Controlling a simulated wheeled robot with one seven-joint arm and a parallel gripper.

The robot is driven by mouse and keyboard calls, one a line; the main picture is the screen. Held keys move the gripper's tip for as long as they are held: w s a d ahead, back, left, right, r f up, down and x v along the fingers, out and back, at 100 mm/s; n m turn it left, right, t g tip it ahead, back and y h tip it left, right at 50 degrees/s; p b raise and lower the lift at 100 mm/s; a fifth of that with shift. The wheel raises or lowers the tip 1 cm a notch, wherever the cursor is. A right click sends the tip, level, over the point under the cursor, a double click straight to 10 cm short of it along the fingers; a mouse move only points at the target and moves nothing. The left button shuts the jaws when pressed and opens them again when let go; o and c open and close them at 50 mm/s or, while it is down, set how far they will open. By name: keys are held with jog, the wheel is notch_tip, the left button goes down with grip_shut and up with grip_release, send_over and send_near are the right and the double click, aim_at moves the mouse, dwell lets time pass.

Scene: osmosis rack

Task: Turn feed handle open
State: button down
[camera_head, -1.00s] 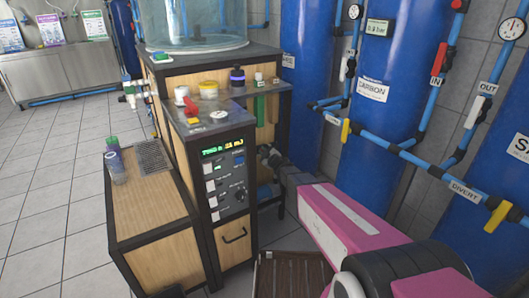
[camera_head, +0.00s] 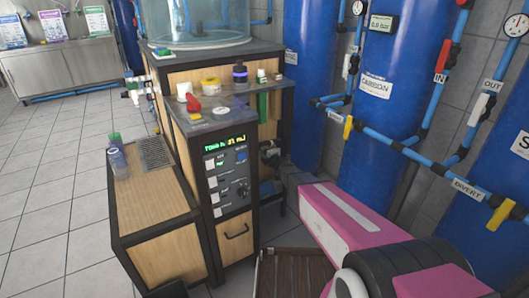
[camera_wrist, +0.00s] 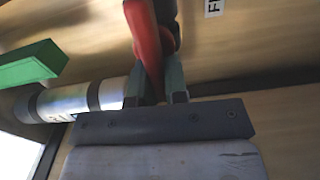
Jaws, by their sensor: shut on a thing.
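In the wrist view, a red handle (camera_wrist: 142,40) stands on a dark fitting (camera_wrist: 166,22) against a wood panel. A white label (camera_wrist: 214,8) beginning with "F" is beside it, cut off by the top edge. My gripper (camera_wrist: 158,84) is shut on the red handle, with a finger on each side of its lower end. The contact is partly blurred. In the head view, my gripper and this handle are out of sight.
A green handle (camera_wrist: 32,65) and a silver pipe (camera_wrist: 112,94) lie close left of my gripper. In the head view, a wood cabinet (camera_head: 160,255) stands beside blue tanks (camera_head: 385,45) with pipes and valves. Tiled floor (camera_head: 50,200) is open at left.

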jog(key=shift+f+n, duration=0.1)
jog(key=shift+n, duration=0.2)
jog(key=c, duration=1.1)
grip_release()
jog(key=shift+c, duration=0.2)
jog(key=shift+s, duration=0.1)
jog(key=v, duration=1)
jog(key=shift+s+d, duration=0.25)
jog(key=shift+s, duration=0.05)
jog(key=shift+d, duration=0.1)
